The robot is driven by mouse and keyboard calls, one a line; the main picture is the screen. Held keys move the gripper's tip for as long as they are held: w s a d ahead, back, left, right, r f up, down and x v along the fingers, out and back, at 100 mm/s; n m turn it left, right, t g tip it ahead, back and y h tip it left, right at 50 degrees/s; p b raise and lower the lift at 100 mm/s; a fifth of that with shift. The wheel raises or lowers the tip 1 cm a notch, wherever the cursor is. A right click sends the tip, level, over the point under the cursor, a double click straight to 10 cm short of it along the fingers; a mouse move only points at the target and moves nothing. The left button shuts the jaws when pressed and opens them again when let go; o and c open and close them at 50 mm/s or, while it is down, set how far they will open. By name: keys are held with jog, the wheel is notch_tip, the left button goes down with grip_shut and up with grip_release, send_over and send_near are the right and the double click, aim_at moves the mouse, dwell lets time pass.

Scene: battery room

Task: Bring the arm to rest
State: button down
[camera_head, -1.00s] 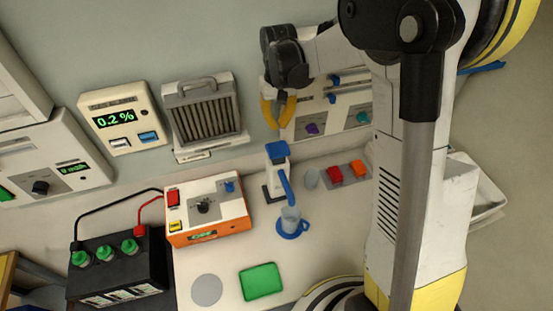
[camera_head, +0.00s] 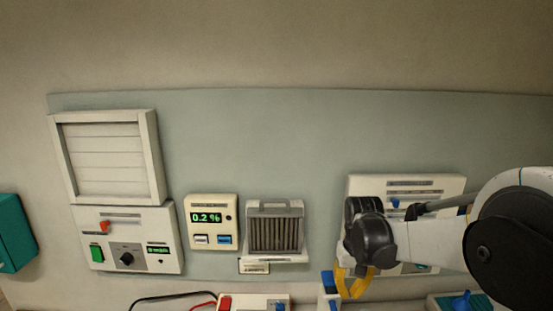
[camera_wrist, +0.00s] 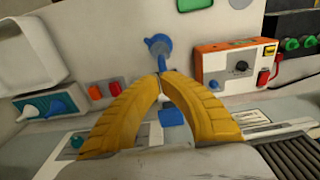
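My arm reaches in from the right in the head view. My gripper (camera_head: 354,287), with yellow curved fingers, hangs down in front of the lower left of a wall control panel (camera_head: 440,184). In the wrist view its fingers arch together (camera_wrist: 160,76). The arm covers much of the control panel in the head view.
The wall carries a 0.2 % meter (camera_head: 212,207), a ribbed filter unit (camera_head: 275,229), a switch panel (camera_head: 98,240) and a louvre (camera_head: 151,150). The orange charger (camera_wrist: 212,56) sits on the bench. A blue-topped device (camera_head: 328,279) stands close to my gripper. The upper wall is clear.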

jog(key=s+f+t+b, duration=0.6)
jog(key=s+f+b, duration=0.9)
jog(key=s+b, duration=0.4)
jog(key=b, duration=0.5)
jog(key=shift+s+f+t, duration=0.15)
jog(key=shift+s+t, duration=0.05)
jog(key=shift+t, duration=0.2)
